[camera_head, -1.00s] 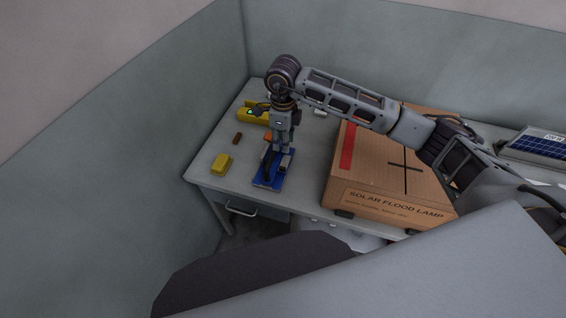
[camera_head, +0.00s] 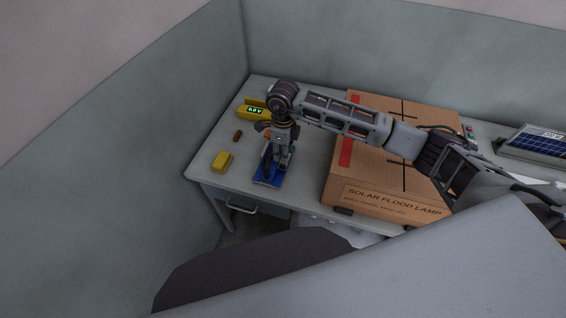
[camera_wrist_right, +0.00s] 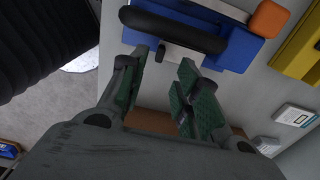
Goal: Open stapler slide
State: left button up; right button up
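The stapler is a blue base (camera_head: 268,181) with a black curved arm on it, at the front left of the table in the head view. In the right wrist view its blue body (camera_wrist_right: 238,52), black bar (camera_wrist_right: 172,27) and a small grey metal piece (camera_wrist_right: 178,53) show at the top, with an orange part (camera_wrist_right: 269,18) at its right end. My right gripper (camera_head: 281,163) is low over the stapler. Its green-padded fingers (camera_wrist_right: 163,63) are apart, close to the grey piece; I cannot tell if they touch it. My left gripper is not in view.
A large cardboard box (camera_head: 385,180) marked "Solar Flood Lamp" stands right of the stapler. A yellow meter (camera_head: 250,113), a small brown piece (camera_head: 238,136) and a yellow block (camera_head: 222,161) lie to the left. A solar panel (camera_head: 535,143) is at far right.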

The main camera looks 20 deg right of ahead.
aim_at(283, 165)
jog(key=shift+f+p, duration=0.3)
jog(key=shift+f, duration=3.25)
jog(key=shift+c, duration=0.2)
grip_shut()
